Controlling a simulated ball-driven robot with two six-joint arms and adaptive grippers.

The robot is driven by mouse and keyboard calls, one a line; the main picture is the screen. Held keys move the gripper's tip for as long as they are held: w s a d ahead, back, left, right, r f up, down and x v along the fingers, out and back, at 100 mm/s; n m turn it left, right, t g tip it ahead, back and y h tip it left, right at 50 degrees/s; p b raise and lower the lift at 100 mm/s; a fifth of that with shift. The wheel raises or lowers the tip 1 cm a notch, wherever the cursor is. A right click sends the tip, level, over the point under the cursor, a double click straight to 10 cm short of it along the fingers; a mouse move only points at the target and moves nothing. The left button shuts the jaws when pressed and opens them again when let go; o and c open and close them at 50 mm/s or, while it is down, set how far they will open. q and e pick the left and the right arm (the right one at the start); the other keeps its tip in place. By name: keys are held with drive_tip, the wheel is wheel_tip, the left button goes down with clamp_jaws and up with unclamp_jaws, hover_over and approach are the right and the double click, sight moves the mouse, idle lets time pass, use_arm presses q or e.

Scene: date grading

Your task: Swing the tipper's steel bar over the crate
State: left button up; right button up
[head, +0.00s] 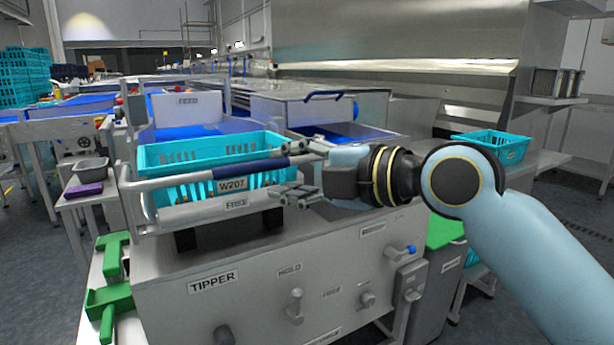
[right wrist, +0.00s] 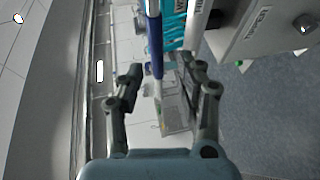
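The tipper (head: 255,275) is a grey steel cabinet with a turquoise crate (head: 215,150) in its cradle. The crate carries a W207 label. The steel bar with its blue grip (head: 266,167) runs across the crate's near side in the picture, below its far rim. My right gripper (head: 300,172) is at the bar's right end, its fingers apart. In the right wrist view the blue grip (right wrist: 154,45) lies between the spread fingers (right wrist: 160,72), with space to either side. Contact cannot be made out. My left gripper is out of view.
A blue-lined conveyor (head: 345,131) lies behind the tipper. Another turquoise crate (head: 492,145) stands at the right. Green clamp-like parts (head: 110,295) and a side stand with a grey bowl (head: 91,167) are at the left. Knobs and levers (head: 296,306) protrude from the tipper's front.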

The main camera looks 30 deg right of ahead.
drive_tip(key=shift+v, duration=1.4)
drive_tip(key=shift+f, duration=0.1)
